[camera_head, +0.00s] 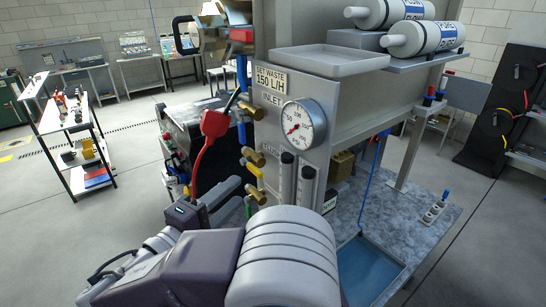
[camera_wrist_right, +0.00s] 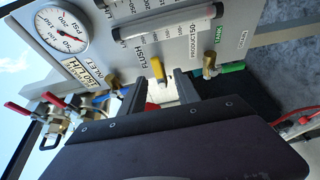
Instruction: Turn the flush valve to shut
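The flush valve shows in the right wrist view as a yellow-brass piece (camera_wrist_right: 157,70) beside the FLUSH lettering on the grey panel. In the head view, brass fittings (camera_head: 253,157) project from the panel's left edge below the gauge; which part is the flush handle is hard to tell. My right gripper (camera_wrist_right: 160,85) is open, its dark fingers on either side of the yellow piece. Contact cannot be made out. A bit of red shows behind the fingers. In the head view the right gripper (camera_head: 232,188) is partly hidden by its own wrist. My left gripper is not in view.
A pressure gauge (camera_head: 303,124) and flow tubes (camera_head: 285,175) sit close to the fittings. A blue tray (camera_head: 370,265) lies below.

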